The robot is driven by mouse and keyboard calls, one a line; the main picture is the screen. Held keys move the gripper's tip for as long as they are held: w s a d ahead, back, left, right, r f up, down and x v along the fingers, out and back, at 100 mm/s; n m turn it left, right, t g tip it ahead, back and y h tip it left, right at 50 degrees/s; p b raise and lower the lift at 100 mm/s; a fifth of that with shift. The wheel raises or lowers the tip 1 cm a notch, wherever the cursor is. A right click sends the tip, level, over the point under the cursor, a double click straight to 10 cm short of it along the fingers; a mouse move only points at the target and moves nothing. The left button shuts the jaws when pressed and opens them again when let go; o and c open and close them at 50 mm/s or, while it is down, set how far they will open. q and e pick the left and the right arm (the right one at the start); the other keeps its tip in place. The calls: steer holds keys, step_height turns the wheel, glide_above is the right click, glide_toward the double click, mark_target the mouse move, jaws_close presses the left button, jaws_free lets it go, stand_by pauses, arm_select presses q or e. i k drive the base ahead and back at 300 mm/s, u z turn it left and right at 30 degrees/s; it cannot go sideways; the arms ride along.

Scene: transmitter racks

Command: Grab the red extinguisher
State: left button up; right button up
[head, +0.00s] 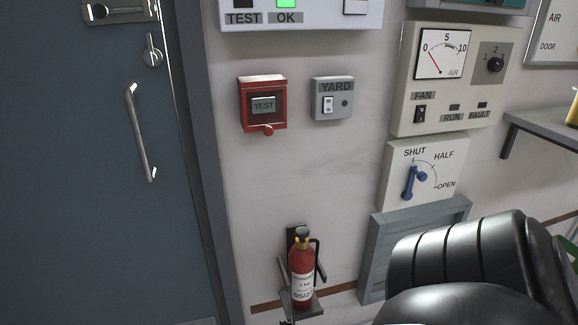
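The red extinguisher (302,268) stands upright in a dark wall bracket (301,306) low on the white wall, just right of the door frame. It has a white label, a brass-coloured top and a black hose or handle at its right side. My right arm, black and segmented, fills the lower right of the head view, but its gripper is not visible. My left arm and gripper do not show. No gripper is seen near the extinguisher.
A blue-grey door (75,190) with a metal handle (141,132) is at left. A louvred vent (378,245), SHUT/OPEN panel (424,172), FAN panel (452,80) and shelf (545,128) are at right.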

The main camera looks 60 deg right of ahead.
mark_target(302, 262)
steer(key=i, duration=0.6)
steer(key=z, duration=1.9)
steer(key=i, duration=0.7)
steer(key=z, duration=0.15)
